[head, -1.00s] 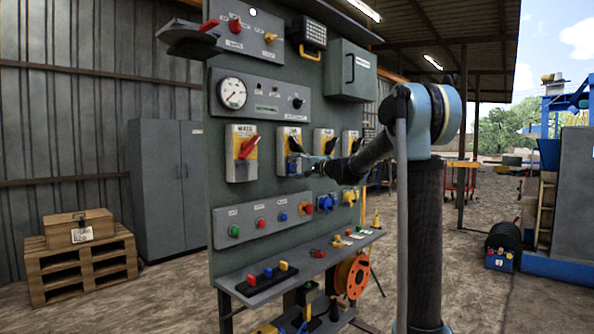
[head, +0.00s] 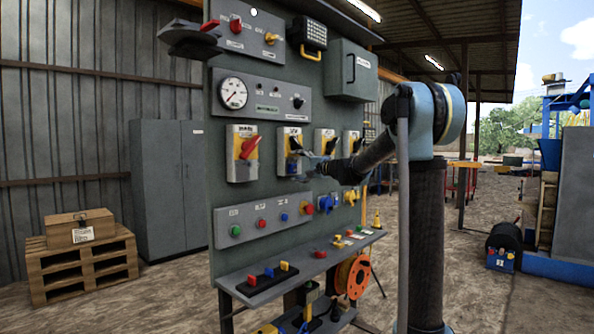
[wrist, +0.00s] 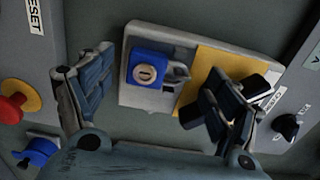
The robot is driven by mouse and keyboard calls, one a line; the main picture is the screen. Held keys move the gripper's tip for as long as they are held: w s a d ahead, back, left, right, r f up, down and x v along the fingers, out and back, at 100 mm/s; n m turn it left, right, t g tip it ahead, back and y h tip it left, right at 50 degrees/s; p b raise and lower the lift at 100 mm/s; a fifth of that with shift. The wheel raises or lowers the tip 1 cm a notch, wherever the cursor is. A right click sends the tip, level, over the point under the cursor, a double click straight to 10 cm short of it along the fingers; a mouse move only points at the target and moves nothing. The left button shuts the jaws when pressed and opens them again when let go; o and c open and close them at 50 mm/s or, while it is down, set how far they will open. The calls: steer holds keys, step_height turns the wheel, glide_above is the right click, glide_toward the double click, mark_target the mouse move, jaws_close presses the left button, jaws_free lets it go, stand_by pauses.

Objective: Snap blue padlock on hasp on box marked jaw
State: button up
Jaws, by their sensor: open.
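The blue padlock (wrist: 150,70) is at the jaw box (wrist: 140,98), its round keyhole face toward the wrist camera. It also shows small in the head view (head: 292,167). A grey hasp part (wrist: 178,76) is right beside the padlock. I cannot see the shackle well enough to tell whether it is snapped shut. The box has a yellow plate (wrist: 208,66) and a black handle. My gripper (wrist: 160,62) is open, one finger left of the padlock and the other right, over the yellow plate and near the handle. In the head view, my gripper (head: 318,162) is at the box's right side.
The main box with a red handle (head: 249,147) is left of the jaw box, and more black-handled boxes (head: 324,141) are to the right. A button strip (head: 264,220) and a shelf (head: 300,268) lie below. A red button (wrist: 12,102) is near my left finger.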

steer(key=v, duration=0.8)
stand_by(1.0)
steer(key=shift+s+d, duration=0.1)
steer(key=shift+s, duration=0.05)
steer(key=s+d+f+n+g+h, duration=0.3)
steer(key=s+f, duration=0.6)
steer(key=s, duration=0.4)
steer(key=s+d+f+n+g+h, duration=0.2)
steer(key=s+d+f+n+h, duration=0.1)
steer(key=s+f, duration=0.85)
steer(key=s+d+f+n+g+h, duration=0.1)
steer(key=s+d+f+h, duration=0.3)
steer(key=s+d+f, duration=0.4)
steer(key=s+d+f+g+h, duration=0.2)
steer(key=s+d+f+h, duration=0.2)
steer(key=s+d+f, duration=0.5)
steer(key=s+f, duration=0.2)
steer(key=s, duration=0.4)
steer(key=shift+s+n+g, duration=0.4)
steer(key=shift+w, duration=0.1)
steer(key=shift+w+f, duration=0.2)
steer(key=shift+w, duration=0.15)
